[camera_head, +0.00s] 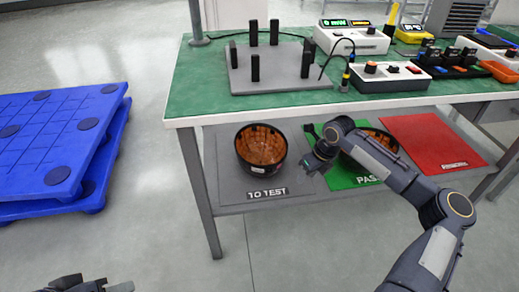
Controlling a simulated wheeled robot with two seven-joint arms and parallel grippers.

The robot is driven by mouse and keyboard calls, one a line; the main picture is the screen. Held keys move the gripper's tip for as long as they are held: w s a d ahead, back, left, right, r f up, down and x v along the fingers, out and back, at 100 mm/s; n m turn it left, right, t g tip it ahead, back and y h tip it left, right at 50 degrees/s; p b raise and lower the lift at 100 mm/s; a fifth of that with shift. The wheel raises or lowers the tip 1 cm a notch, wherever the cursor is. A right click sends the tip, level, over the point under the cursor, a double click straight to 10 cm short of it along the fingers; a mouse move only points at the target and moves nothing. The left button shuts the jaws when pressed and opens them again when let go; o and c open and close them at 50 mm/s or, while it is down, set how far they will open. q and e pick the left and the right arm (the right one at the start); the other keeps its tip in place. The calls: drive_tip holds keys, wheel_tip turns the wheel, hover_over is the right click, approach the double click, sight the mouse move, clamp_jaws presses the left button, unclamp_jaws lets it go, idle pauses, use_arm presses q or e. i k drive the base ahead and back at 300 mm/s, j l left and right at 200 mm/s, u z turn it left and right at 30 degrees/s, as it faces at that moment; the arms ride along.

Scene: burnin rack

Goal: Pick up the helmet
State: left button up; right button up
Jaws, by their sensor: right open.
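I see nothing clearly shaped like a helmet. A black, round, bowl-like thing with a brown, blocky inside (261,147) sits on the grey "TO TEST" area of the lower shelf, its hollow side up. A second black round thing with a brown inside (384,140) is on the green "PASS" mat, partly hidden by my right arm. My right gripper (311,167) is open and empty over the lower shelf, just right of the first round thing and apart from it. My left gripper (92,286) shows only partly at the bottom left edge; its jaws are unclear.
The green table top (200,92) overhangs the shelf. It bears a grey board with black posts (280,82) and several devices with cables (388,76). A red mat (432,142) lies on the shelf at right. Blue pallets (55,140) stand at left; the floor between is clear.

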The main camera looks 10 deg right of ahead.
sight(261, 148)
drive_tip(key=i, duration=0.9)
